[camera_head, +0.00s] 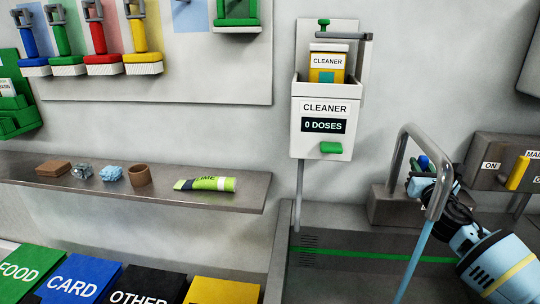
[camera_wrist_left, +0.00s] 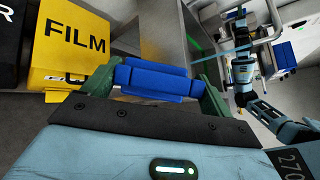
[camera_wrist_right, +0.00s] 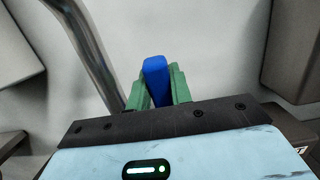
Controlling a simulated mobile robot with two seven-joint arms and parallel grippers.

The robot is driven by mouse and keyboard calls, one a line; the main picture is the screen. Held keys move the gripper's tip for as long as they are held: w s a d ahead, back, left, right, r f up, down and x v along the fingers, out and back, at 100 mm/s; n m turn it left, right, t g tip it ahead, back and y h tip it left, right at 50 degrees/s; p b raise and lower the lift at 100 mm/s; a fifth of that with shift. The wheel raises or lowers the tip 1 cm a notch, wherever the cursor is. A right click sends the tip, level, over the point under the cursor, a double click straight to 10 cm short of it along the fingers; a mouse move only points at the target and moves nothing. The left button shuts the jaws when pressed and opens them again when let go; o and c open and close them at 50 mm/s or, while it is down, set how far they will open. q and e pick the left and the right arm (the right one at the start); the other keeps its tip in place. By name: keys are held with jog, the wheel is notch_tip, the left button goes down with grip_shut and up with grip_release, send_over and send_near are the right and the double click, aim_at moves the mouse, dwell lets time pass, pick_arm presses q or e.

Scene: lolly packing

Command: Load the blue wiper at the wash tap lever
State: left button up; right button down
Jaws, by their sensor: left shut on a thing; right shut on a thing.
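The blue wiper (camera_wrist_left: 152,87) is a bright blue block in the left wrist view. My left gripper (camera_wrist_left: 157,75) is shut on it, one green finger at each end. The left gripper is outside the head view. My right gripper (camera_head: 421,168) is at the wash tap, behind its grey arched spout (camera_head: 443,150). In the right wrist view its green fingers (camera_wrist_right: 159,88) are shut on the blue tap lever (camera_wrist_right: 156,72). A light blue stream of water (camera_head: 413,262) runs down from the spout.
A cleaner dispenser (camera_head: 300,140) reading "0 DOSES" hangs on the wall. A shelf (camera_head: 225,208) carries a green tube (camera_head: 205,184) and several small items. Bins marked FOOD, CARD and OTHER, plus a yellow bin (camera_head: 222,291), stand below. A control box (camera_head: 490,150) is at right.

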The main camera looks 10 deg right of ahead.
jog(key=shift+s+a+f+t+b, duration=0.1)
jog(key=shift+s+f+t+b, duration=0.25)
jog(key=shift+f+t+b, duration=0.15)
jog(key=shift+r, duration=0.4)
pick_arm(q)
jog(key=shift+g, duration=0.3)
jog(key=f, duration=0.4)
jog(key=shift+s, duration=0.25)
pick_arm(e)
jog(key=shift+r, duration=0.15)
jog(key=c, duration=1.2)
grip_release()
jog(key=shift+w, duration=0.1)
jog(key=shift+c, duration=0.2)
pick_arm(q)
jog(key=shift+w+f, duration=0.1)
jog(key=shift+f+b, duration=0.3)
jog(key=shift+f, duration=0.15)
pick_arm(e)
jog(key=v, duration=1.2)
